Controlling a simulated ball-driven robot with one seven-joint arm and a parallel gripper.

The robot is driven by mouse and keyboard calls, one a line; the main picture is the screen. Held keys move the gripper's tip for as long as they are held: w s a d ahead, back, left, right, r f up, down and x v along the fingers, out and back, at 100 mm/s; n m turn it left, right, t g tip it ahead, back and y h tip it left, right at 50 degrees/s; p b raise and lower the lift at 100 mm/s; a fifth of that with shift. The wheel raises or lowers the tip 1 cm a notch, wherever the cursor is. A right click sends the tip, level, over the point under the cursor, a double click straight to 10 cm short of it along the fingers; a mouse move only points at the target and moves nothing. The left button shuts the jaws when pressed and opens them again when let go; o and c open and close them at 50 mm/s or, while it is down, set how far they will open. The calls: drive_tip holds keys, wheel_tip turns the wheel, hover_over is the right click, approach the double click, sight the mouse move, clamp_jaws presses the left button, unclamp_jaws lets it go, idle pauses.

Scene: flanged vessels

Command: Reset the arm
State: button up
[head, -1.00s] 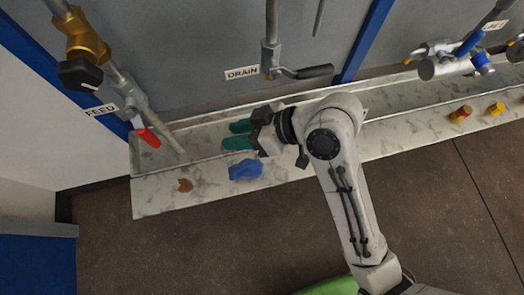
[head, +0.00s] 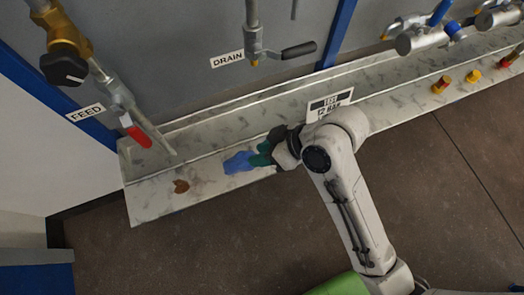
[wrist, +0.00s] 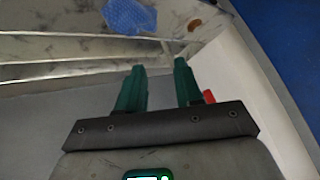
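My gripper (head: 262,154) is at the end of my white arm, over the marbled ledge and just right of a crumpled blue cloth (head: 238,163) in the head view. In the wrist view its two teal fingers (wrist: 158,82) stand apart with nothing held between them. The blue cloth (wrist: 130,17) lies beyond the fingertips there. In the head view the gripper overlaps the cloth's right edge; I cannot tell whether they touch.
A brown stain (head: 181,186) marks the ledge (head: 147,203). A tag (head: 329,104) stands behind my arm. Yellow and red fittings (head: 442,84) sit on the right.

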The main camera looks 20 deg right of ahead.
idle(0.4)
drive_tip(key=s+d+f+m+g+h, duration=0.1)
drive_tip(key=s+d+f+m+h, duration=0.2)
drive_tip(key=s+d, duration=0.4)
drive_tip(key=s+d+f+m+g+h, duration=0.2)
drive_tip(key=s+d+f+m+h, duration=0.2)
drive_tip(key=s+d, duration=0.3)
drive_tip(key=shift+s+d+g, duration=0.3)
drive_tip(key=shift+d, duration=0.9)
idle(2.1)
